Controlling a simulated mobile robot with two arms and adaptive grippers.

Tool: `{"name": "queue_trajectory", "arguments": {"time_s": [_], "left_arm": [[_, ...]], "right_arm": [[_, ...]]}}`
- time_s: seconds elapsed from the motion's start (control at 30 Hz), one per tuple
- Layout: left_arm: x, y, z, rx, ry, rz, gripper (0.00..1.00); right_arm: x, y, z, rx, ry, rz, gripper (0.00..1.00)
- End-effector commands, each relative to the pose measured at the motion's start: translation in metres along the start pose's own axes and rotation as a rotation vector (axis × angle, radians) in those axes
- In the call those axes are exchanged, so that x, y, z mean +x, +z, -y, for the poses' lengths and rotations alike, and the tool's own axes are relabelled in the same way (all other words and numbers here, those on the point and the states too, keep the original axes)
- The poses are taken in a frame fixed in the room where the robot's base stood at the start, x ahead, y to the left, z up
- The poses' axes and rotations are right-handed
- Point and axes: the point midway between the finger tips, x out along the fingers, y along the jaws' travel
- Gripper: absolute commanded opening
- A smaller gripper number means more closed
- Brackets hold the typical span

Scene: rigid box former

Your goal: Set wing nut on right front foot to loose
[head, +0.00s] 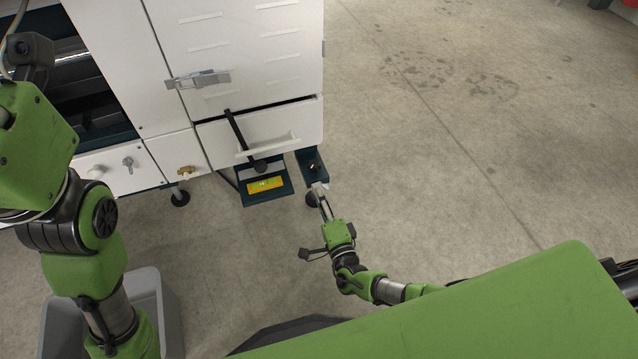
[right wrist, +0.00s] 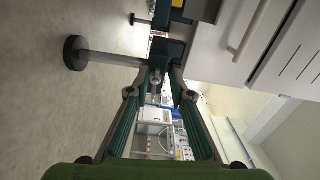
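The machine's right front foot has a round dark pad (head: 312,199) under a dark teal bracket (head: 313,166) at the cabinet's lower right corner. In the right wrist view the foot pad (right wrist: 75,53) and its grey stem lie at the upper left. A small metallic piece, apparently the wing nut (right wrist: 156,76), shows beside the left fingertip. My right gripper (head: 319,188) is at the foot, just below the bracket. In the right wrist view its fingers (right wrist: 166,82) are apart with a gap between them. I cannot tell whether they touch the nut. My left gripper's fingers are not visible.
The white cabinet (head: 260,65) has a lower drawer with a handle (head: 268,146). A dark pedal with a yellow label (head: 265,185) stands left of the foot. Another foot (head: 180,198) is further left. A grey bin (head: 150,290) stands lower left. The floor to the right is clear.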

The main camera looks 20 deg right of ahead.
Motion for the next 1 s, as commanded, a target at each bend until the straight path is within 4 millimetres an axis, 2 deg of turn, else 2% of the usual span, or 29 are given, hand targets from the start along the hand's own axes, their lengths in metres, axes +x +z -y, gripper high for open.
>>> {"name": "queue_trajectory", "arguments": {"time_s": [0.3,0.37,0.57,0.63,0.67,0.73,0.77,1.0], "left_arm": [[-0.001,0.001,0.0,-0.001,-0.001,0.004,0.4],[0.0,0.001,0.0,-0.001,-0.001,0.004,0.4],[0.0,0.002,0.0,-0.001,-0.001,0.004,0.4],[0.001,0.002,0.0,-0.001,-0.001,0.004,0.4],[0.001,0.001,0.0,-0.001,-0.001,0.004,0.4],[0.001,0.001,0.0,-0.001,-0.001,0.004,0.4],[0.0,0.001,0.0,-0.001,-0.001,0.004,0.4],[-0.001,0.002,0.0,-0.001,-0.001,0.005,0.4]], "right_arm": [[0.001,-0.005,0.042,0.003,-0.009,-0.003,0.21],[0.002,-0.007,0.052,0.0,-0.015,-0.003,0.28],[0.004,-0.011,0.083,-0.005,-0.019,-0.006,0.61],[0.005,-0.011,0.09,-0.004,-0.019,-0.006,0.65],[0.005,-0.011,0.092,-0.005,-0.018,-0.006,0.6],[0.004,-0.011,0.096,-0.004,-0.016,-0.005,0.29],[0.004,-0.011,0.097,-0.005,-0.014,-0.004,0.21],[0.002,-0.01,0.096,-0.002,-0.006,0.0,0.21]]}}
